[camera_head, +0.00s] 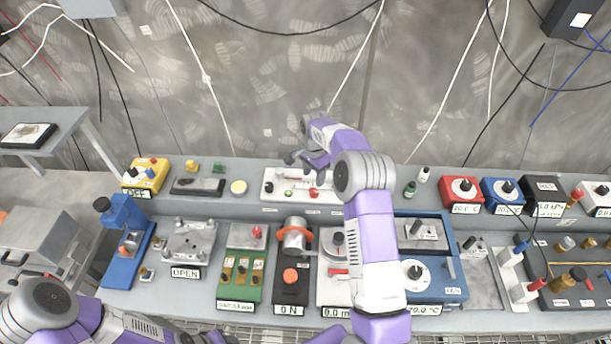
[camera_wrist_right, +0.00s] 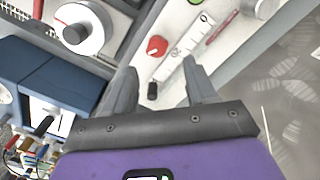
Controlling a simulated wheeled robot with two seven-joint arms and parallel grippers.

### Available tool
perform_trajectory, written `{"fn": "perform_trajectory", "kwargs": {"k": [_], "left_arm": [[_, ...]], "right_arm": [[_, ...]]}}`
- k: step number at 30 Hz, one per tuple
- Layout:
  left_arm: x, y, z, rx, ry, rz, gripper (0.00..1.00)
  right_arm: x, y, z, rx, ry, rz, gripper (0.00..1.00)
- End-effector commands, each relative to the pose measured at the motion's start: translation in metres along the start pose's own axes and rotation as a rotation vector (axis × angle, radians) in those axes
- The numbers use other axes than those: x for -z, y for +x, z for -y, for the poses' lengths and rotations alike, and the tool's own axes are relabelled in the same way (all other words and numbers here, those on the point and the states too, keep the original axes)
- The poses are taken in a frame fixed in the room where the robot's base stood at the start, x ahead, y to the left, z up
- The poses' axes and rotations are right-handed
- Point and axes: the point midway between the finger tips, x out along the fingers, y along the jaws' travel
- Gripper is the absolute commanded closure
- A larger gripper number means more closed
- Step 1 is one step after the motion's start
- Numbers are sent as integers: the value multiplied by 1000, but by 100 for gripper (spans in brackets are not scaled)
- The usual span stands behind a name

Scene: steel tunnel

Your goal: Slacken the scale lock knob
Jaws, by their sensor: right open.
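A white scale panel (camera_head: 273,196) stands at the back of the bench, and it also shows in the right wrist view (camera_wrist_right: 178,65). It carries a red knob (camera_head: 314,192), also in the right wrist view (camera_wrist_right: 157,45), a ruled scale strip (camera_wrist_right: 185,47) and a small black knob (camera_wrist_right: 152,91). I cannot tell which knob is the lock. My right gripper (camera_head: 303,160) is open over the panel. In its wrist view the black knob shows between the fingers (camera_wrist_right: 160,86), apart from both. My left gripper (camera_head: 205,338) is mostly cut off at the bottom edge.
An orange-ringed valve (camera_head: 296,236) and a green switch panel (camera_head: 242,262) stand in front. A blue unit (camera_head: 450,275) is right of my arm. Red (camera_head: 461,194) and blue (camera_head: 503,191) dial boxes stand at the back right. The wall is close behind.

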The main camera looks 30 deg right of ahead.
Motion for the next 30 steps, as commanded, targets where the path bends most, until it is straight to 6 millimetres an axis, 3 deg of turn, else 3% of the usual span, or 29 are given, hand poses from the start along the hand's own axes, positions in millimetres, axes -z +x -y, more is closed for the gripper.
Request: {"fn": "perform_trajectory", "kwargs": {"k": [12,18,25,30], "left_arm": [[0,-6,-2,0,-1,0,57],[0,-7,-2,0,-1,0,57],[0,-7,-2,0,-1,0,57],[0,-7,-2,0,0,0,57]], "right_arm": [[-1,60,0,-3,0,3,44],[0,73,0,0,0,2,44],[0,73,0,0,0,1,44],[0,73,0,0,-1,1,68]]}}
